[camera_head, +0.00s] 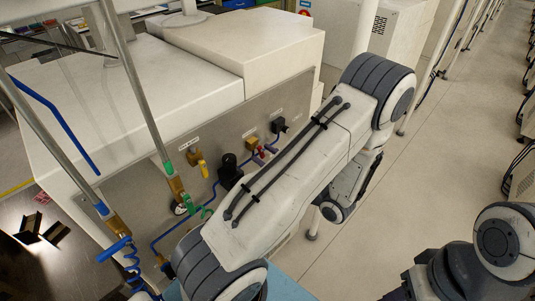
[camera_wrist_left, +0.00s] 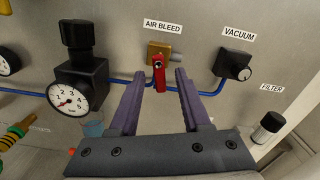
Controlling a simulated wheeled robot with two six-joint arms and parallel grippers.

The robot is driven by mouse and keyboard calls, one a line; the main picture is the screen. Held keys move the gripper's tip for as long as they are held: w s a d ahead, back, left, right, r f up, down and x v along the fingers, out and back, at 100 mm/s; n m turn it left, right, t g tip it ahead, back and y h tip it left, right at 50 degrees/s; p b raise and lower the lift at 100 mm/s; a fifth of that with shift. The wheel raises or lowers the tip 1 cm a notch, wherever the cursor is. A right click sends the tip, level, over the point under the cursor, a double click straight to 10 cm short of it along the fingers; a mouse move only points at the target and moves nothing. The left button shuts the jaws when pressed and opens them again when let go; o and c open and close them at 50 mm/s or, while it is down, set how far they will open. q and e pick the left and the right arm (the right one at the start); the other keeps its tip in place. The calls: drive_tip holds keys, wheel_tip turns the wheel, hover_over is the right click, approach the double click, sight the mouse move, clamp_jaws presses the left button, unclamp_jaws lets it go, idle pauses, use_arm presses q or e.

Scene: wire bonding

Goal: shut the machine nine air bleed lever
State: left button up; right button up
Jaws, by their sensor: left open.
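The air bleed valve is a small brass body (camera_wrist_left: 160,50) under the AIR BLEED label, on the grey machine panel. Its red lever (camera_wrist_left: 158,75) points straight down in the left wrist view. My left gripper (camera_wrist_left: 160,74) is open, with one purple finger on each side of the lever and visible gaps to both. In the head view the brass valve (camera_head: 251,143) and red lever (camera_head: 261,151) show small beside my left arm, which covers much of the gripper. My right gripper is not in view; only part of my right arm shows at lower right.
A black regulator with a pressure gauge (camera_wrist_left: 68,100) stands left of the valve. A black vacuum knob (camera_wrist_left: 234,66) and a filter (camera_wrist_left: 268,127) are at right. A blue tube (camera_wrist_left: 215,90) runs along the panel. A yellow-handled valve (camera_head: 202,168) sits farther left.

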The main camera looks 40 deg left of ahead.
use_arm(q)
drive_tip(key=shift+a, duration=0.2)
clamp_jaws()
drive_tip(key=shift+s+r+m+p, duration=0.1)
drive_tip(key=shift+s+m+p, duration=0.05)
drive_tip(key=shift+m+p, duration=0.45)
drive_tip(key=shift+s+m, duration=0.15)
drive_tip(key=shift+m, duration=0.85)
unclamp_jaws()
